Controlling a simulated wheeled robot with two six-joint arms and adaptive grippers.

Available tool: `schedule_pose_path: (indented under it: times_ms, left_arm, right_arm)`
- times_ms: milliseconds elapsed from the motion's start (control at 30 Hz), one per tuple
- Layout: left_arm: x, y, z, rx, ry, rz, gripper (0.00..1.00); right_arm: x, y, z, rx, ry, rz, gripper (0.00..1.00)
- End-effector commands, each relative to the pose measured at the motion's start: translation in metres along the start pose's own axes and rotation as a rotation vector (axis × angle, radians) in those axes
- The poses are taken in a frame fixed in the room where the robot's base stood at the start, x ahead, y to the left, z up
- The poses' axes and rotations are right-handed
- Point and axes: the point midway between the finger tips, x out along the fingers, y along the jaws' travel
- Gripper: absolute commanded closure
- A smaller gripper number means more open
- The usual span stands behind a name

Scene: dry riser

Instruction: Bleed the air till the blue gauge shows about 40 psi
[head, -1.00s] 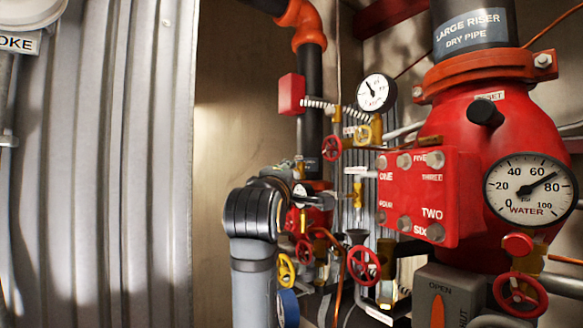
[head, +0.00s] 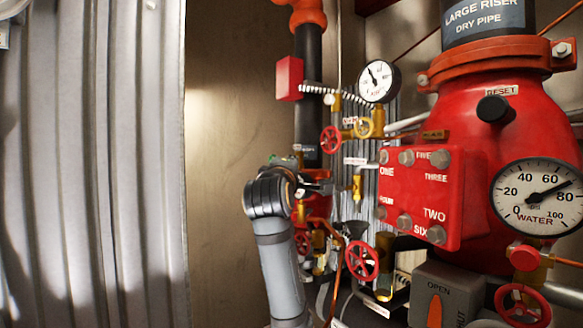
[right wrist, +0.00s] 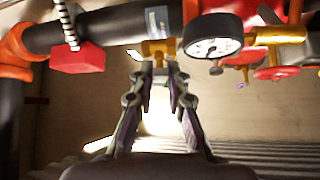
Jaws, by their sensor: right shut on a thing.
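My right gripper (head: 318,187) reaches in beside the black vertical pipe, left of the red valve body. In the right wrist view its fingers (right wrist: 158,72) are closed on a small part below a brass fitting (right wrist: 157,49); the exact part is hard to make out. No blue gauge shows clearly now. A small white gauge with a black rim (head: 378,82) has its needle up and left; its numbers are too small to read. My left gripper is out of view.
A red cover plate (head: 420,195) with numbered bolts is to the right. Red handwheels stand near my arm, one (head: 361,260) lower right and one (head: 331,140) above. A small brass cock (head: 357,187) is right of my gripper. Corrugated wall (head: 90,160) fills the left.

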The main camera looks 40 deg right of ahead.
Motion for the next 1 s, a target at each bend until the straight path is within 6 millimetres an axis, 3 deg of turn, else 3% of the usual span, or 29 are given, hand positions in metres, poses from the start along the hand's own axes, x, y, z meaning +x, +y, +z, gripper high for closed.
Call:
schedule_pose_path:
  times_ms: [300,733,767,800,900,1000]
  left_arm:
    - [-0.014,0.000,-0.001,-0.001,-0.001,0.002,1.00]
    - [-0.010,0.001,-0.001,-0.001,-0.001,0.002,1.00]
    - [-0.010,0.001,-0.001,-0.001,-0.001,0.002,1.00]
    - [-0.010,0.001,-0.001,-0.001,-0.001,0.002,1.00]
    - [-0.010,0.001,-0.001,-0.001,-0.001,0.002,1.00]
    - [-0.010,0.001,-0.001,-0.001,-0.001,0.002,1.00]
  right_arm:
    - [0.001,0.012,-0.001,-0.096,-0.003,-0.101,1.00]
    - [0.001,0.012,-0.001,-0.189,0.000,-0.189,1.00]
    - [0.001,0.012,-0.001,-0.189,0.000,-0.189,0.84]
    - [0.001,0.012,-0.001,-0.189,0.000,-0.189,0.78]
    - [0.001,0.012,-0.001,-0.188,0.000,-0.189,0.65]
    - [0.001,0.012,-0.001,-0.188,0.000,-0.188,0.62]
